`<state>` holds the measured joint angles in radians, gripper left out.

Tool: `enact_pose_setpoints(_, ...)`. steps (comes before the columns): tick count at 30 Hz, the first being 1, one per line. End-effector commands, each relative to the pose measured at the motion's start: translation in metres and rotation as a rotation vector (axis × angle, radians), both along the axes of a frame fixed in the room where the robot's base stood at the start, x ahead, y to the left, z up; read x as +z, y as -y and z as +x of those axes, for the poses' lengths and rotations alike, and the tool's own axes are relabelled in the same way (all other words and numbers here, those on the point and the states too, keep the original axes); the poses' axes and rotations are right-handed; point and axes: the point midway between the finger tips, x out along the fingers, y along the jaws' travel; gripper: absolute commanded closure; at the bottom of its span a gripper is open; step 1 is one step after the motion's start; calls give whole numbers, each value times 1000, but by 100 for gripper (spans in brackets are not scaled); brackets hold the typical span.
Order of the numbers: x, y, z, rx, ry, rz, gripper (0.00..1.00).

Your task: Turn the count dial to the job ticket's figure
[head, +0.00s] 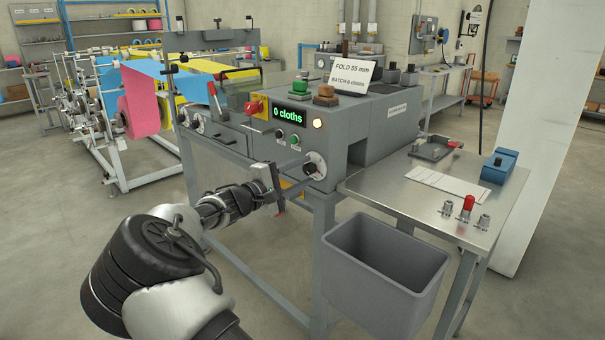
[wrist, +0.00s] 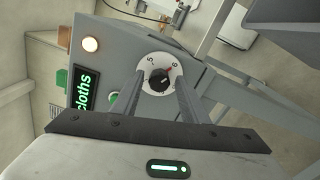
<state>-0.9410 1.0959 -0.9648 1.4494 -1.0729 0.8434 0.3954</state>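The count dial (wrist: 159,79) is a black knob on a white numbered plate, and it also shows on the machine front in the head view (head: 314,167). In the wrist view its red mark points up and right, towards a figure that looks like 6. The job ticket (head: 357,78) on top of the machine reads "FOLD 55 mm" and "BATCH 6 cloths". The display (head: 290,114) reads "0 cloths". My gripper (wrist: 160,82) is open and empty, its fingers either side of the knob with gaps to it. Fingertip depth is unclear.
A grey bin (head: 385,268) stands below the machine's front right. A metal side table (head: 400,195) holds a blue box (head: 499,165), white strips and small fittings. A red-and-yellow switch (head: 256,106) and small buttons lie left of the dial.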

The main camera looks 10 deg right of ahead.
Motion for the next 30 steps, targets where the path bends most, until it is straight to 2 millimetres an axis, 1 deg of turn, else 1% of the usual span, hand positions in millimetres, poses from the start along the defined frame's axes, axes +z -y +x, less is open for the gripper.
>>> enact_pose_setpoints(9,1,0,0,-1,0,-2,56)
enact_pose_setpoints(11,1,-3,-2,0,0,-1,56)
enact_pose_setpoints(14,2,-12,-8,1,-1,-2,56)
enact_pose_setpoints(17,3,-27,-18,4,-2,-1,56)
enact_pose_setpoints(24,3,-75,-53,4,-2,-1,56)
enact_pose_setpoints(30,2,-111,-80,3,-1,-1,56)
